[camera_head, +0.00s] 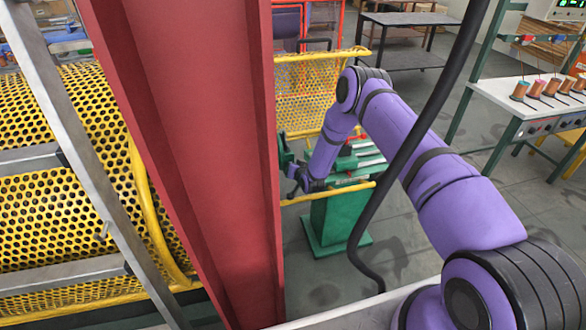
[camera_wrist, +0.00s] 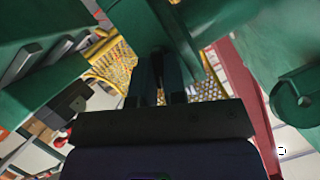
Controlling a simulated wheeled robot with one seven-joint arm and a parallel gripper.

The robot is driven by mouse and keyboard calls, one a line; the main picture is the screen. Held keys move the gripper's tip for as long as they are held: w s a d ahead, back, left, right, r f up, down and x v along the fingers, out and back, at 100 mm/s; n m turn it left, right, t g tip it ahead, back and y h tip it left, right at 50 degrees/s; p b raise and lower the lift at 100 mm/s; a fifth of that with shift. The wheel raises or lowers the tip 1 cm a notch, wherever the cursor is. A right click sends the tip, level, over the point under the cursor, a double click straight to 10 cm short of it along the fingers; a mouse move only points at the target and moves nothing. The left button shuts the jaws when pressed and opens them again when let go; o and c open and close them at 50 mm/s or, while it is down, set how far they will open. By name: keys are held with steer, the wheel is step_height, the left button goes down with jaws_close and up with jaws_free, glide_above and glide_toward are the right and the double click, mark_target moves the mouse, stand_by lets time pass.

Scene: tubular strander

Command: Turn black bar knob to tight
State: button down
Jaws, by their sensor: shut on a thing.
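My gripper (camera_wrist: 157,78) shows in the wrist view with its two dark fingers pointing up the picture, shut on a narrow dark piece, the black bar knob (camera_wrist: 158,65). The knob sits at a green machine part (camera_wrist: 165,22), and its turned angle is hard to read in the shadow. In the head view my gripper (camera_head: 293,188) is at the green stand (camera_head: 335,215), just right of the red beam. The knob cannot be made out there. No tight mark is legible in either view.
The red beam (camera_head: 205,130) stands close to the left of my gripper. Yellow perforated guards (camera_head: 305,90) are behind, and a yellow rail (camera_head: 330,193) crosses the stand. A black cable (camera_head: 420,130) hangs in front of my arm. A bobbin table (camera_head: 530,100) stands at right; floor between is clear.

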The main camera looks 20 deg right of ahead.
steer(key=n+h, duration=0.2)
steer(key=n, duration=0.1)
steer(key=shift+a, duration=0.1)
stand_by(0.6)
steer(key=c, duration=1.2)
jaws_free()
steer(key=v, duration=1)
steer(key=shift+s+a+r, duration=0.2)
steer(key=shift+s+r, duration=0.1)
steer(key=shift+s, duration=0.05)
